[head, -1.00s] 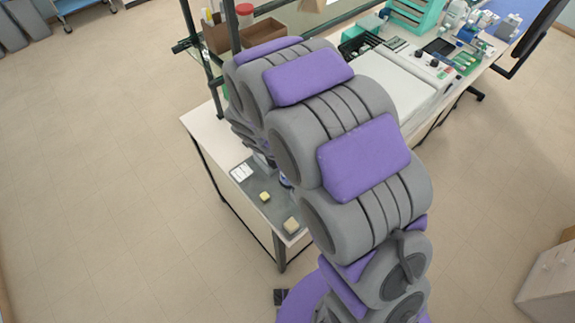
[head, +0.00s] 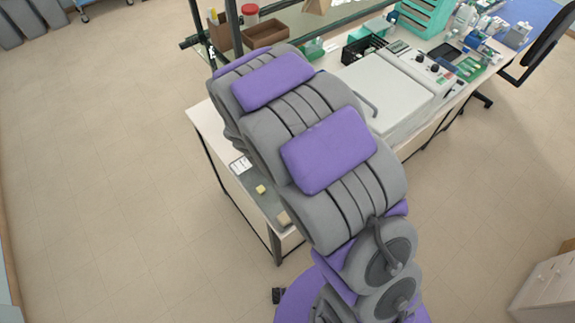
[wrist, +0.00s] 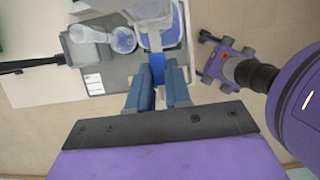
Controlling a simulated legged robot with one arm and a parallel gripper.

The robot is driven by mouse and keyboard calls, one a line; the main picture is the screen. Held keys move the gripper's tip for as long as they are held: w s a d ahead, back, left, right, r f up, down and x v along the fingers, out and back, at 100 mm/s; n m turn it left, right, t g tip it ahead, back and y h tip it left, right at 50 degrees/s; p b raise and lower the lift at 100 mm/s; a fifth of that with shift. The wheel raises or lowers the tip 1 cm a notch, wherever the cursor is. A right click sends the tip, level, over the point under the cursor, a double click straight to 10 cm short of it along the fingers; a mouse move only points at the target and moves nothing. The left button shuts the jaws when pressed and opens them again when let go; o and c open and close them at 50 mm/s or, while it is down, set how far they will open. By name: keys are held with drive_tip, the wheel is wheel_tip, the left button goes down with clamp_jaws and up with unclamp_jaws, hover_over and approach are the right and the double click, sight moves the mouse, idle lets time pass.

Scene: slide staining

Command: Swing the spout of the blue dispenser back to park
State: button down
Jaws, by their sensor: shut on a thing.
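In the wrist view, my gripper (wrist: 157,88) has its two blue-grey fingers closed on a narrow blue part (wrist: 156,67), which looks like the dispenser's spout. The blue and white body of the dispenser (wrist: 173,33) stands just beyond the fingertips, partly cut by the top edge and overlapped by other parts. How far the spout is turned cannot be told. In the head view, my arm hides the gripper and the dispenser.
In the head view, small yellowish blocks lie on the grey mat (head: 270,203) near the bench end. A large pale instrument (head: 375,85) stands right of my arm.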

drive_tip(key=c, duration=1)
unclamp_jaws()
drive_tip(key=shift+a, duration=0.25)
drive_tip(key=shift+c, duration=0.2)
drive_tip(key=shift+d, duration=0.1)
drive_tip(key=shift+r, duration=0.25)
drive_tip(key=b+v, duration=0.1)
drive_tip(key=v, duration=1.5)
drive_tip(key=shift+a+r, duration=0.25)
drive_tip(key=shift+a, duration=0.2)
